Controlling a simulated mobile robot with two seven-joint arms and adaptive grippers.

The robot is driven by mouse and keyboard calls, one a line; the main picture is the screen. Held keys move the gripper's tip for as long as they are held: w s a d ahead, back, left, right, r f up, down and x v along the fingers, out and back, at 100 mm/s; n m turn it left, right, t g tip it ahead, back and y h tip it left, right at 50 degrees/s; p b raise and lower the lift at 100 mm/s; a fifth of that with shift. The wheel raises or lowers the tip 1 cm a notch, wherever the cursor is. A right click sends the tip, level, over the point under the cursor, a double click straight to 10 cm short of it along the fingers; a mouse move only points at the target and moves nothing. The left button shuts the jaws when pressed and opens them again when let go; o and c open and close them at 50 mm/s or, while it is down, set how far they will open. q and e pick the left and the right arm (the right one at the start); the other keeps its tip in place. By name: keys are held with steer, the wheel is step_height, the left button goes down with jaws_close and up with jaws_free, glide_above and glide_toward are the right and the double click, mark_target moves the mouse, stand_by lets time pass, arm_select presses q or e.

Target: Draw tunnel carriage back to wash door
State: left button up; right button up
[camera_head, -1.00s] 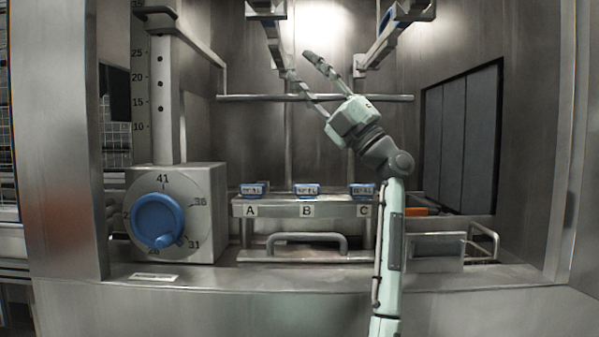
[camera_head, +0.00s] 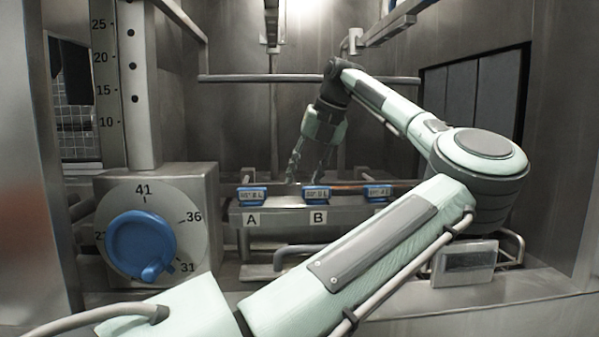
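The tunnel carriage appears to be the steel stand (camera_head: 285,217) with plates marked A and B and blue-framed labels on top; my arm hides plate C. A bent steel handle (camera_head: 290,250) sits low on its front, its right part hidden behind my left arm. My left gripper (camera_head: 306,182) points down over the stand, behind the A and B labels. Its fingers look apart with nothing between them; whether they touch the stand is unclear. The wash door may be the dark panelled opening (camera_head: 480,105) at the right. My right gripper is out of view.
A grey box with a blue dial (camera_head: 143,245) stands at the left beside a numbered post (camera_head: 138,90). A horizontal bar (camera_head: 250,79) crosses behind, under overhead rails. A small steel plate (camera_head: 465,262) and tubular rail stand at the right. My forearm blocks the front.

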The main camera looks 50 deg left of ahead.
arm_select(q)
steer(key=x, duration=0.6)
steer(key=shift+b+x, duration=0.9)
steer(key=shift+x, duration=0.25)
steer(key=shift+s+a+f+b, duration=0.15)
steer(key=shift+a+f+b, duration=0.2)
steer(key=shift+f, duration=0.2)
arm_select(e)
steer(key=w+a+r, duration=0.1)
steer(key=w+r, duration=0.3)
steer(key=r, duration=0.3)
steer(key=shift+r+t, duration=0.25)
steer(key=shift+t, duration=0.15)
arm_select(q)
jaws_close()
